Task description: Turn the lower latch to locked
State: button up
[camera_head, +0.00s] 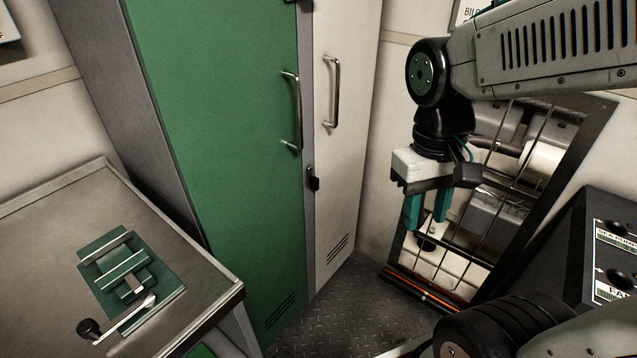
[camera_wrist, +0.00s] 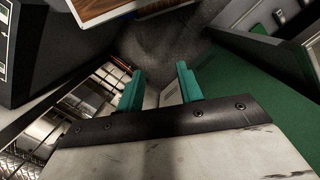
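My gripper (camera_head: 426,222) hangs in front of the barred frame (camera_head: 395,250), its two green fingers pointing down, apart and empty. The wrist view also shows my gripper (camera_wrist: 160,72) with clear space between its fingers. A dark round part (camera_head: 425,243) shows low on the frame's left side, just beyond the fingertips, partly hidden by them; I cannot tell whether it is the lower latch or how it is turned. My arm and gripper hide the frame's upper left part. The barred frame also shows at left in the wrist view (camera_wrist: 70,105).
A green cabinet door (camera_head: 215,130) and a pale door (camera_head: 345,90) with metal handles stand left of my gripper. A metal bench (camera_head: 190,275) at left bears a green fixture (camera_head: 130,265) with a black-knobbed lever. A dark console (camera_head: 585,235) stands right. Patterned floor (camera_head: 330,305) is clear.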

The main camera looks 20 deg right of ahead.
jog(key=w+d+f+n+t+h, duration=0.1)
jog(key=w+d+f, duration=0.4)
jog(key=w+f, duration=0.25)
jog(key=w+d+f+h, duration=0.1)
jog(key=w+d+f, duration=0.4)
jog(key=f, duration=0.4)
jog(key=n+t+y, duration=0.6)
jog(key=t+y, duration=0.6)
jog(key=t, duration=0.4)
send_near(318, 183)
jog(key=x, duration=0.9)
jog(key=shift+w+a+r, duration=0.1)
jog(key=shift+w+a, duration=0.05)
jog(key=shift+w, duration=0.1)
grip_shut()
